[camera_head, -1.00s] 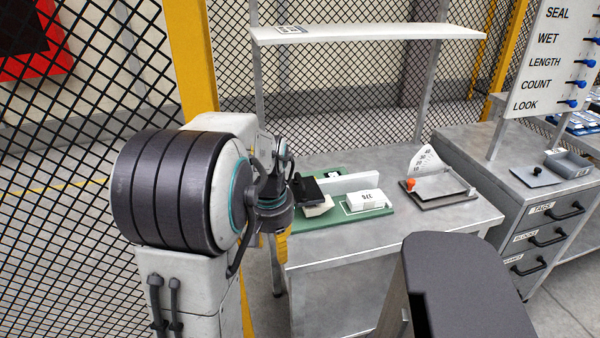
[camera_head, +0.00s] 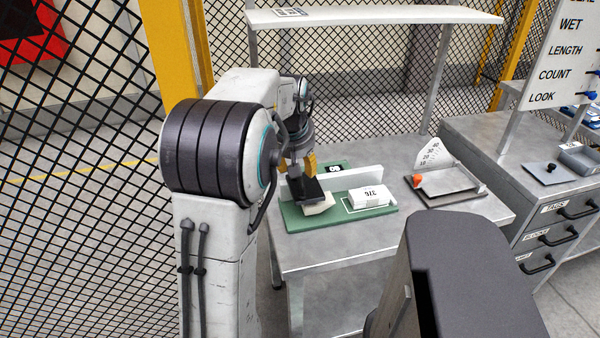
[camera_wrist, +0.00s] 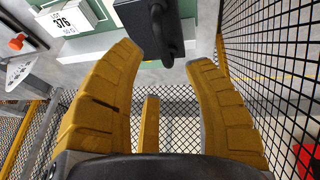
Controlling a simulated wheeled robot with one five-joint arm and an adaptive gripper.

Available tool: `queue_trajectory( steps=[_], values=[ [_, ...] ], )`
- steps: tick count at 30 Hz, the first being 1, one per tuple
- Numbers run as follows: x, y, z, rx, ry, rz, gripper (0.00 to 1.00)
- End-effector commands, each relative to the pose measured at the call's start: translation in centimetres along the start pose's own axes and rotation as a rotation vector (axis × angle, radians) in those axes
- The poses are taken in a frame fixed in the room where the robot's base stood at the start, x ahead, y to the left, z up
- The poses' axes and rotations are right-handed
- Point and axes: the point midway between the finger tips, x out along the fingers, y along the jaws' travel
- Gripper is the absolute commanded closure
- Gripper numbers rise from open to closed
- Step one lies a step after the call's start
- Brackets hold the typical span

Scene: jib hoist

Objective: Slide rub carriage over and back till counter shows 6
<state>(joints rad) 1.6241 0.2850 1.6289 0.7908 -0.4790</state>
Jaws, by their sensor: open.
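The rub carriage (camera_head: 309,191), a dark block with a handle, sits at the left of a green board (camera_head: 300,221) above a pale block (camera_head: 318,206). My gripper (camera_head: 309,165) is over the board's back left, close to the carriage, partly hidden by my arm. In the wrist view my gripper (camera_wrist: 165,58) has its yellow fingers spread, with the dark carriage handle (camera_wrist: 176,48) just beyond and between the tips. Contact is not clear.
A white block marked 376 (camera_head: 368,196) lies in a white outline right of the carriage. A pale upright fence (camera_head: 350,179) runs behind. An angle gauge with an orange knob (camera_head: 418,181) stands farther right. A shelf (camera_head: 380,15) hangs above; mesh fencing is at left.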

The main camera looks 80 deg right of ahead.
Motion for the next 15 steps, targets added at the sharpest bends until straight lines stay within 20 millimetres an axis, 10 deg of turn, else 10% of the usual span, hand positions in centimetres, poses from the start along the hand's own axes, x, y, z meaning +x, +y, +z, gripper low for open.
queue_trajectory(
  steps=[15],
  values=[
    [5.1,0.0,0.1,0.003,-0.001,0.000,0.53]
  ],
)
